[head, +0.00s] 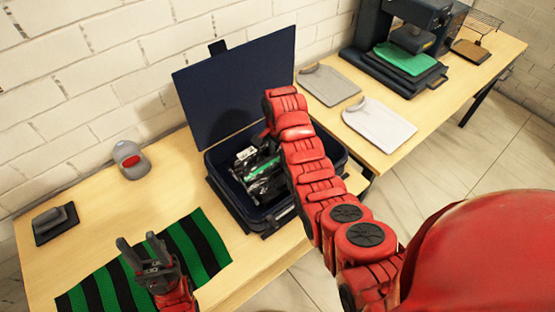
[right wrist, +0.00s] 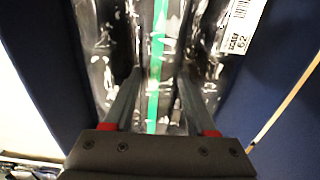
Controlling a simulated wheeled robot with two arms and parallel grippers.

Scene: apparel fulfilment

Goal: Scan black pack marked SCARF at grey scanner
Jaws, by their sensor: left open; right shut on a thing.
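A black pack in clear wrap with a green stripe (head: 264,165) is in the open dark blue case. My right gripper (right wrist: 155,90) is shut on it, its fingers pressed into the wrap in the right wrist view. The white barcode label (right wrist: 240,22) is at the pack's upper right there; its print is too blurred to read surely. My right arm hides part of the pack in the head view. A grey rounded device with a red face (head: 130,160), apparently the scanner, stands at the back left. My left gripper (head: 142,250) is open and empty above the striped cloth.
The case's raised lid (head: 235,80) stands behind the pack. A green and black striped cloth (head: 200,245) lies at the front. A dark block on a pad (head: 55,222) is far left.

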